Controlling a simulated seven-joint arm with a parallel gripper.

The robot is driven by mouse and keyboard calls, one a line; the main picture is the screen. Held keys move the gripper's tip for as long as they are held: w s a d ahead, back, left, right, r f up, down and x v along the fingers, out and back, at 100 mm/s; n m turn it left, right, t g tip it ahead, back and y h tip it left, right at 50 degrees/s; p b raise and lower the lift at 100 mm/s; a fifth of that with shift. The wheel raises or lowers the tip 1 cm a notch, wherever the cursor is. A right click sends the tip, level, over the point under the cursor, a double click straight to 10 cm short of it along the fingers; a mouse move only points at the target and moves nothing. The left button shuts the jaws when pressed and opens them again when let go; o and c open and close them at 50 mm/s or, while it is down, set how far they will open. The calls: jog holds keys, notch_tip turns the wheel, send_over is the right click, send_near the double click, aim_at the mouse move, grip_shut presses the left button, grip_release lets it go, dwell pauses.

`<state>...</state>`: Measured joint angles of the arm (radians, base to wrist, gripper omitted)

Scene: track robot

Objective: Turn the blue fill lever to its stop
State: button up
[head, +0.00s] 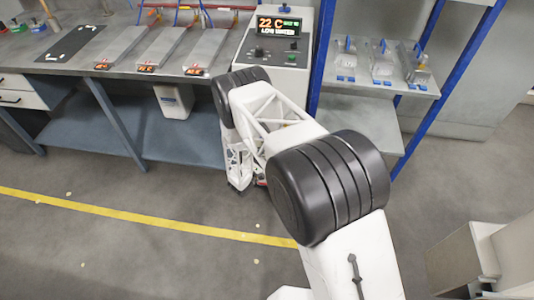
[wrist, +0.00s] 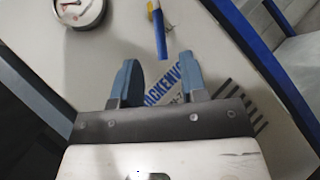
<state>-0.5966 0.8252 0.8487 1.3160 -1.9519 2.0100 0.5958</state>
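The blue lever (wrist: 160,36) shows near the top middle of the wrist view. It hangs downward in the picture from a yellowish part on a pale panel (wrist: 210,40). My gripper (wrist: 158,64) is open, its two blue-grey fingers apart with nothing between them. In the head view my own arm covers this place, and neither the lever nor the fingertips can be made out.
A round gauge (wrist: 80,11) sits left of the lever on the panel, with blue lettering (wrist: 165,88) below. A control box with a lit display (head: 279,27) stands above, between a long bench (head: 110,72) and a blue-posted shelf (head: 375,85). The floor in front is clear.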

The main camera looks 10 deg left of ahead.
jog(key=shift+w+d+r+m, duration=0.1)
jog(key=shift+w+r+m, duration=0.1)
jog(key=shift+m, duration=0.1)
jog(key=c, duration=0.7)
jog(key=shift+w+d+r+m+g, duration=0.15)
jog(key=shift+r+m+g, duration=0.15)
jog(key=shift+g, duration=0.3)
grip_shut()
notch_tip(320, 180, up, 5)
jog(key=w+d+m+g, duration=0.1)
jog(key=d+m+g, duration=0.1)
jog(key=m+g, duration=0.85)
jog(key=w+a+r+m+g+y, duration=0.2)
jog(key=a+r+m+g+y, duration=0.2)
jog(key=a+r+m+y, duration=0.3)
notch_tip(320, 180, up, 4)
jog(key=m+y, duration=0.3)
jog(key=shift+a+r+y, duration=0.15)
jog(key=shift+a+y, duration=0.05)
jog(key=shift+y, duration=0.1)
jog(key=shift+w+m, duration=0.1)
jog(key=shift+m, duration=0.15)
